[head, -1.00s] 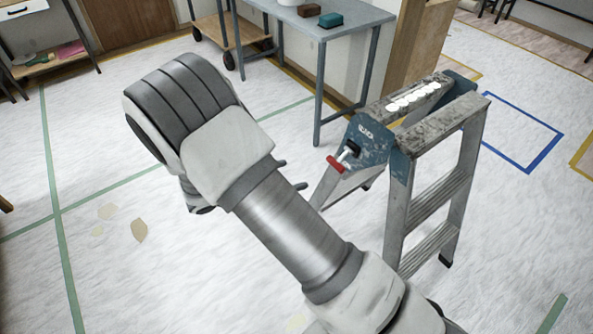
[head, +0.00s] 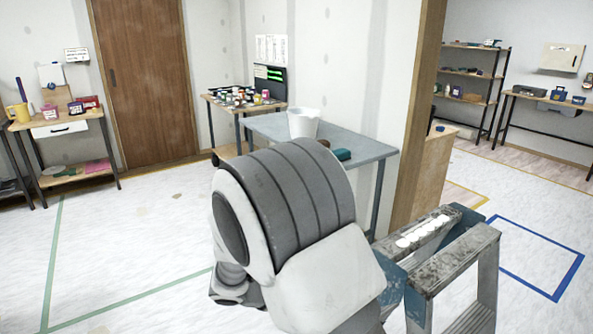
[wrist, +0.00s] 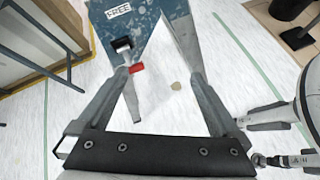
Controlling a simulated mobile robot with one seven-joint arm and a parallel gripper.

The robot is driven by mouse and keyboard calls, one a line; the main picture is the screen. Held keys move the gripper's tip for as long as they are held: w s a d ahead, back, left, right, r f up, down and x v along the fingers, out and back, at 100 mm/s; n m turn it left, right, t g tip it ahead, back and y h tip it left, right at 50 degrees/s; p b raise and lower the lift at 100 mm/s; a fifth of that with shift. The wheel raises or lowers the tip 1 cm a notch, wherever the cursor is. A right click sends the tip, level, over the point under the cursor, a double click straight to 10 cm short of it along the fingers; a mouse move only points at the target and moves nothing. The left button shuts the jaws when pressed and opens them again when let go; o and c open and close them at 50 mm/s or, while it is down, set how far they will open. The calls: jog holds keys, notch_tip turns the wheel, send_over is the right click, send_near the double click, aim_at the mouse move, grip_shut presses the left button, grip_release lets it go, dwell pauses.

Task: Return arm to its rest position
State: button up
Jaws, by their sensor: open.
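My arm (head: 300,215) rises in the foreground of the head view, its large grey-and-white joint in front of the worktable and left of the stepladder. My gripper is hidden in that view. In the wrist view, my gripper (wrist: 249,141) shows at the right edge, its two fingers apart and pointing left. It is open, with nothing seen between the fingers. The worn stepladder (head: 455,250) stands at the lower right of the head view. Its blue part and a red-and-black clip fill the upper middle of the wrist view (wrist: 150,35), close to my gripper.
A grey worktable (head: 365,150) with a white bucket (head: 303,123) and a teal block (head: 342,154) stands behind my arm. A wooden post (head: 412,110) rises behind the stepladder. A side table (head: 62,128) is at the left. The floor at left is clear.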

jog(key=s+d+r+m+t+y, duration=0.1)
jog(key=s+d+r+m+y, duration=0.35)
jog(key=s+r+m, duration=0.5)
jog(key=s+d+r+m+t+y, duration=0.1)
jog(key=s+d+r+m+y, duration=0.4)
jog(key=s+r+m, duration=0.45)
notch_tip(320, 180, up, 13)
jog(key=a+p, duration=0.1)
jog(key=p, duration=1.2)
jog(key=shift+s+r+y+p, duration=0.15)
jog(key=shift+s+y+p, duration=0.05)
jog(key=shift+y+p, duration=0.15)
